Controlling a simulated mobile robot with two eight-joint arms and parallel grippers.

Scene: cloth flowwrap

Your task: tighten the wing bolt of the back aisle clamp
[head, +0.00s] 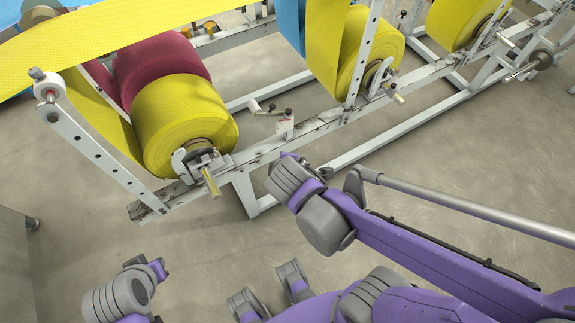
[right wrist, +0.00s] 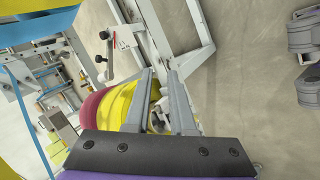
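The nearest clamp (head: 190,163) sits on the white rail at the core end of the front yellow roll (head: 185,125). A dark knob-like part and a brass-coloured shaft end (head: 211,184) show there; I cannot tell the wing bolt's shape. Other roll ends with fittings (head: 377,80) lie farther back right. In the right wrist view my right gripper (right wrist: 161,72) is open, its two grey fingers apart, with a yellow roll (right wrist: 120,100) and pale end fittings (right wrist: 158,118) behind and between them. Contact is not visible. My left arm's end (head: 157,270) is low at left; its fingers are not distinguishable.
A maroon roll (head: 160,62) sits behind the front yellow roll. A small crank (head: 266,109) and white block (head: 285,126) stand on the rail (head: 330,118). A slanted white post (head: 100,150) rises at left. Concrete floor (head: 80,225) is open in front.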

